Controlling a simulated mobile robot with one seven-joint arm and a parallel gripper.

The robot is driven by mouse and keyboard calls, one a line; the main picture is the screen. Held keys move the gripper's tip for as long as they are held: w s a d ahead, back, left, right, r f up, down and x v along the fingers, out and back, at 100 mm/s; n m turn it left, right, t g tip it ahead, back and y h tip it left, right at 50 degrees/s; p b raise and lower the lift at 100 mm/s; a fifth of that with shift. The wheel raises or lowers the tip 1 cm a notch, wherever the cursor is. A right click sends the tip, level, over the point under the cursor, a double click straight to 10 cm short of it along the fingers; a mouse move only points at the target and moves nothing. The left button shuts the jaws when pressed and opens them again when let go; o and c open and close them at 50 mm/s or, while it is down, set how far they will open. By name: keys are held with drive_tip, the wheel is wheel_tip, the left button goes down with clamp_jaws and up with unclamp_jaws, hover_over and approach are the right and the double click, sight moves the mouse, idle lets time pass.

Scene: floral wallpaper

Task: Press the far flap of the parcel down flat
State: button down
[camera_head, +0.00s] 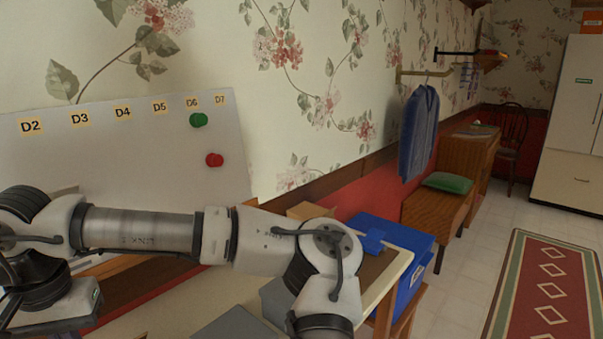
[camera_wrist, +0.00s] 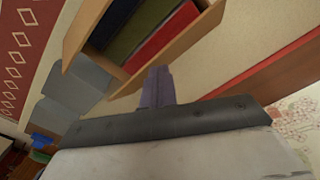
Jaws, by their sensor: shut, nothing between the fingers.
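The parcel looks like an open tan cardboard box (camera_wrist: 178,48) at the top of the wrist view, with dark, green and red flat items inside. A tan strip (camera_wrist: 85,32) stands along its left side; I cannot tell which piece is the far flap. My gripper (camera_wrist: 158,80) is shut and empty, its fingertips seen against the box's near edge; contact cannot be told. In the head view a small tan cardboard piece (camera_head: 310,211) shows behind my arm, probably part of the parcel. The rest is hidden, and my fingers are below the picture.
A blue crate (camera_head: 412,282) stands right of my wrist, with a blue item (camera_head: 373,241) near it. Grey box-like pieces (camera_head: 237,325) lie under my arm, on or near the pale table (camera_head: 160,318). A white board (camera_head: 110,160) leans along the wall. Open floor lies to the right.

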drive_tip(key=shift+f+b, duration=2.05)
drive_tip(key=shift+f, duration=0.9)
drive_tip(key=shift+r, duration=0.1)
drive_tip(key=shift+r+p, duration=4)
drive_tip(key=shift+r, duration=1.3)
